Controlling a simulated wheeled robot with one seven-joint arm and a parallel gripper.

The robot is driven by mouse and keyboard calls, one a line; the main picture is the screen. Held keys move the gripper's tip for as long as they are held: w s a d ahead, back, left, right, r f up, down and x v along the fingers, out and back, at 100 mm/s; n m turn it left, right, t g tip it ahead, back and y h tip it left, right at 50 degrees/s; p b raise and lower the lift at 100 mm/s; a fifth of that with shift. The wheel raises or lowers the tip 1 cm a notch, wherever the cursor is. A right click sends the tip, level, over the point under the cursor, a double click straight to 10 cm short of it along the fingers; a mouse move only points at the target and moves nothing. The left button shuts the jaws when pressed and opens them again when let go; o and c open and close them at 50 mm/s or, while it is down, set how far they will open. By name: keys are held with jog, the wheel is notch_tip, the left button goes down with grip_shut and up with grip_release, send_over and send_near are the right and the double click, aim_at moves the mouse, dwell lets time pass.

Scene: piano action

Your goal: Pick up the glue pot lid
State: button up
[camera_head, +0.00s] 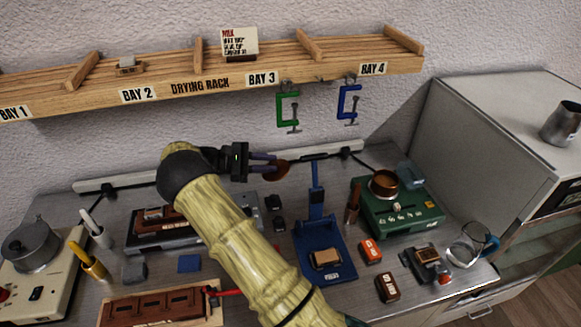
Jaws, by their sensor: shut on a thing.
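My gripper (270,163) is in front of the wall, above the back of the bench. Its fingers are shut on a small round copper-brown piece, which looks like the glue pot lid (277,171). The lid is held up in the air, clear of the bench top, and partly hidden by the fingers. The copper glue pot (383,186) sits uncovered on the green heater (408,217) to the right, with brown contents showing. My gripper is apart from the pot, to its left.
A blue stand (318,243) rises between my arm and the green heater. The drying rack (215,77) hangs above, with a green clamp (288,108) and a blue clamp (348,101). A glass jug (468,246) stands at the right edge. A grey pot (30,247) stands at left.

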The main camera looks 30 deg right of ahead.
jog(key=w+a+r+t+y+b, duration=0.1)
jog(key=w+a+r+y+b, duration=0.1)
jog(key=a, duration=0.7)
jog(key=shift+w+y, duration=0.7)
jog(key=shift+w, duration=0.05)
jog(key=shift+f, duration=0.1)
